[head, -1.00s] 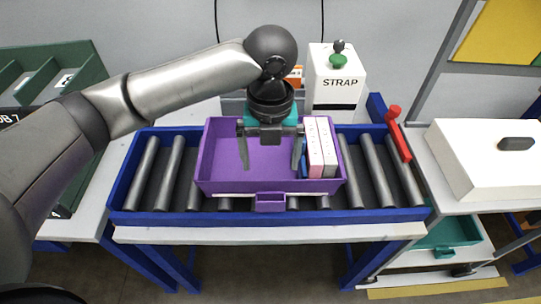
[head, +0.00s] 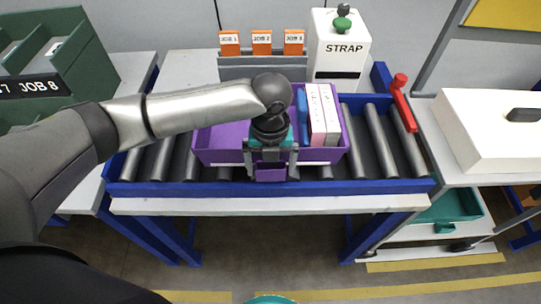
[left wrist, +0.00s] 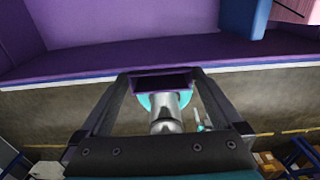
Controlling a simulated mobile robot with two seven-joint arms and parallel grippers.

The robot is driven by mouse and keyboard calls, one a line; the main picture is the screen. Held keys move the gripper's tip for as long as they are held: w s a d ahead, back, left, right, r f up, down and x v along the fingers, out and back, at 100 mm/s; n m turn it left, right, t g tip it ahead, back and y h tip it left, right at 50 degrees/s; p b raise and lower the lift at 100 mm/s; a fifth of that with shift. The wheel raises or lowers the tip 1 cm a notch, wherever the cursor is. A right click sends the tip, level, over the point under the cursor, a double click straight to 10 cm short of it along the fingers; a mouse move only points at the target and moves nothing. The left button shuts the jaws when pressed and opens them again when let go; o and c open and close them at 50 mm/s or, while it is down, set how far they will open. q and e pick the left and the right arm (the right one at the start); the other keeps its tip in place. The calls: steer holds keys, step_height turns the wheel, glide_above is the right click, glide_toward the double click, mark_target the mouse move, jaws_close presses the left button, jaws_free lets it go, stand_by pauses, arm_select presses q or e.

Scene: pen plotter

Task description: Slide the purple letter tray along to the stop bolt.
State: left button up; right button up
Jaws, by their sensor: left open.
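The purple letter tray (head: 222,137) sits on the roller conveyor, with upright white, pink and blue items (head: 322,115) at its right end. Its front handle (head: 270,174) also shows in the left wrist view (left wrist: 162,82). My left gripper (head: 270,168) points down at the tray's front, open, with one finger on each side of the handle. I cannot tell whether the fingers touch it. The red stop bolt (head: 403,105) stands at the conveyor's right end, with bare rollers between it and the tray. My right gripper is not in view.
The conveyor has a blue frame (head: 160,190) with rollers bare on both sides of the tray. Behind it stand a rack with orange job cards (head: 262,65) and the white STRAP machine (head: 338,48). A white box (head: 490,125) is at the right, green bins (head: 65,60) at the left.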

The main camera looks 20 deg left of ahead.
arm_select(q)
steer(key=shift+f, duration=0.4)
jaws_close()
stand_by(0.7)
